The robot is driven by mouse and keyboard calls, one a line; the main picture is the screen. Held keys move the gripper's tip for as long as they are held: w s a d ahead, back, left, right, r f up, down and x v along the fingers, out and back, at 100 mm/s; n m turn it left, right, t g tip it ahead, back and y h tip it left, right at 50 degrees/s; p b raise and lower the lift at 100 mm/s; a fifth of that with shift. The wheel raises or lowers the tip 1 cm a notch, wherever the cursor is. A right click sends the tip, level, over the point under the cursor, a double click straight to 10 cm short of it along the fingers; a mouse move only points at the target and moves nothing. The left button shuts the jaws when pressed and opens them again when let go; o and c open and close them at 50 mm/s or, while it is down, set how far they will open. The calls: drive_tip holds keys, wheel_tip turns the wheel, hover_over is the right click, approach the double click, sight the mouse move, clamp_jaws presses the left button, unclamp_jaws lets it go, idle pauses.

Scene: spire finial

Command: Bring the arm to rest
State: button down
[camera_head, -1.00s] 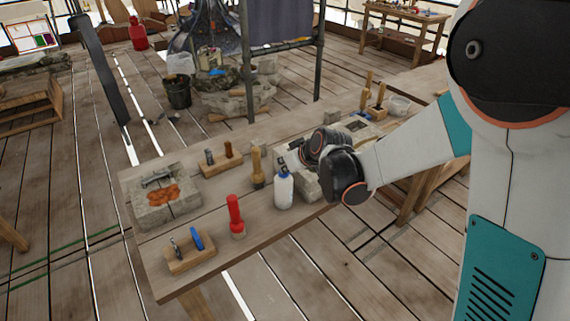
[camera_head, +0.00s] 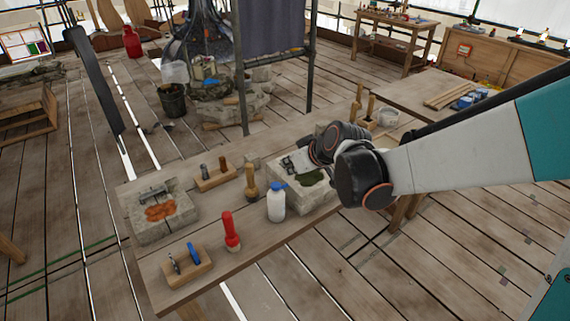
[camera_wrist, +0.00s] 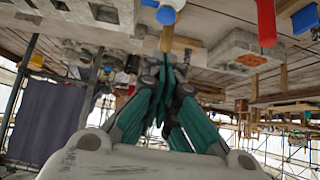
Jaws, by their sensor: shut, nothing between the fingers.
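My arm reaches in from the right of the head view, its dark wrist joints (camera_head: 362,176) above the right part of the workbench (camera_head: 250,262). My gripper's fingertips are not clear there. In the wrist view, my gripper (camera_wrist: 166,64) has its teal and black fingers together, with nothing seen between them. The wooden-handled brush (camera_wrist: 166,40) appears just beyond the fingertips; I cannot tell the distance. A stone block with a green patch (camera_head: 312,178) lies beside and partly behind my wrist.
On the bench stand a white bottle with blue cap (camera_head: 276,206), a red-handled brush (camera_head: 230,230), a wooden brush (camera_head: 251,186), an orange-patched stone block (camera_head: 150,226) and wooden tool holders (camera_head: 186,268). A second table (camera_head: 415,92) stands behind my forearm.

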drive_tip(key=shift+s+d+r, duration=0.1)
drive_tip(key=shift+s+r, duration=0.05)
idle(0.4)
drive_tip(key=s+d+r+m+h+b, duration=0.1)
drive_tip(key=s+d+m, duration=0.1)
drive_tip(key=s+d, duration=0.3)
drive_tip(key=s+d+m+h+b, duration=0.1)
drive_tip(key=s+d, duration=0.4)
drive_tip(key=s, duration=0.6)
drive_tip(key=s+d+r+m+h+b, duration=0.1)
drive_tip(key=s+d+m+h, duration=0.2)
drive_tip(key=s+d, duration=0.3)
drive_tip(key=s, duration=0.3)
drive_tip(key=shift+r+m, duration=0.3)
drive_tip(key=shift+m, duration=0.1)
